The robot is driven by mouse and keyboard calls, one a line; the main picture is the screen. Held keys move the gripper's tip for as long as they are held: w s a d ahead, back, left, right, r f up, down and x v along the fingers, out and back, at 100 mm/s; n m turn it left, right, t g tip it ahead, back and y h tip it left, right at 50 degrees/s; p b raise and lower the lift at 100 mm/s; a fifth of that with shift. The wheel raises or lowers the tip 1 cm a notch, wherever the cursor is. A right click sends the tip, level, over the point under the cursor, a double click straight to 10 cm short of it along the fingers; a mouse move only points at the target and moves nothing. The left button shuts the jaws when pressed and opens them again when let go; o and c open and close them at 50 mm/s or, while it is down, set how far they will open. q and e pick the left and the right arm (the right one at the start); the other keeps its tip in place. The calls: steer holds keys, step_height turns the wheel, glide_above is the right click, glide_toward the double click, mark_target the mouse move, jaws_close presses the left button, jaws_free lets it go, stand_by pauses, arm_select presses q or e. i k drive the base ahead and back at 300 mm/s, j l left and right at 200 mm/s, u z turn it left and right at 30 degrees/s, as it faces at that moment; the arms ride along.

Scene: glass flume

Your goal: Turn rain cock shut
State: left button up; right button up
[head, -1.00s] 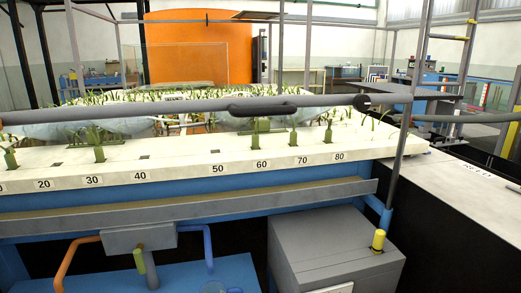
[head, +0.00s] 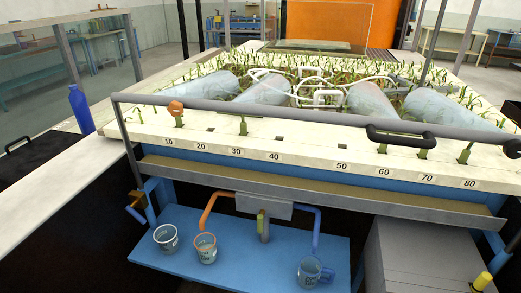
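No gripper of mine shows in the head view. Several parts look like cocks or handles, and no label tells which is the rain cock. An orange knob (head: 176,107) and a black handle (head: 400,135) sit on the grey front rail (head: 280,112). A blue fitting with an orange-brown end (head: 136,212) is at the lower left leg.
A numbered pale ledge (head: 320,145) with green plants runs behind the rail. A blue bottle (head: 81,110) stands at left.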

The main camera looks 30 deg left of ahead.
mark_target(129, 207)
steer(key=u, duration=1.85)
